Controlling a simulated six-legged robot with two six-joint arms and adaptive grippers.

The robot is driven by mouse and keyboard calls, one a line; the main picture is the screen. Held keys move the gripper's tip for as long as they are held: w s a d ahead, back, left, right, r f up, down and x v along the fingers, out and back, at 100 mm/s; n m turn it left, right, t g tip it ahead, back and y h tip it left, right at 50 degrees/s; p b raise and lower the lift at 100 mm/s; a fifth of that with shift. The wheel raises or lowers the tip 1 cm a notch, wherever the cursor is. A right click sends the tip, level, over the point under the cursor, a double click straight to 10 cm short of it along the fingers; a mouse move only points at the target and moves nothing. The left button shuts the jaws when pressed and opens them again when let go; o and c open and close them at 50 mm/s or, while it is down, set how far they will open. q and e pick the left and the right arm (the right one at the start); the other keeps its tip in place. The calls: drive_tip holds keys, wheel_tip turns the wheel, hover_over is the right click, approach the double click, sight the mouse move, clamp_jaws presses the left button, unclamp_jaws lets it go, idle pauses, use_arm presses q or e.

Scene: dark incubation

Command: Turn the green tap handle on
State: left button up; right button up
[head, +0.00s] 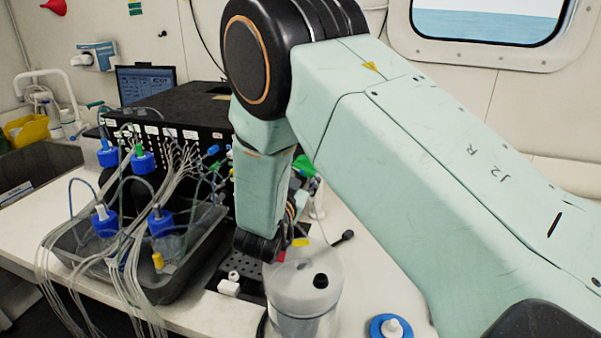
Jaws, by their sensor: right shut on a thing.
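A green piece that looks like the green tap handle (307,166) shows just right of my right forearm, in front of the black box. My right arm comes in from the right and bends down over the bench. My right gripper (296,186) is mostly hidden behind that forearm, beside the green piece. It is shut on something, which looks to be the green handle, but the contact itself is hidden. How far the handle is turned cannot be seen. My left gripper is not in view.
A grey tray (180,285) with blue-capped bottles and many tubes stands at left. The black box (165,110) with tube ports is behind it. A clear lidded vessel (305,290) stands close below my right wrist. A blue-based white piece (390,327) lies at the front.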

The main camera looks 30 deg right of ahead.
idle(0.4)
drive_tip(key=o, duration=1.2)
drive_tip(key=shift+s+r, duration=0.15)
drive_tip(key=shift+s, duration=0.05)
drive_tip(key=shift+c, duration=0.2)
drive_tip(key=shift+w, duration=0.1)
drive_tip(key=shift+w, duration=0.1)
wheel_tip(320, 180, up, 10)
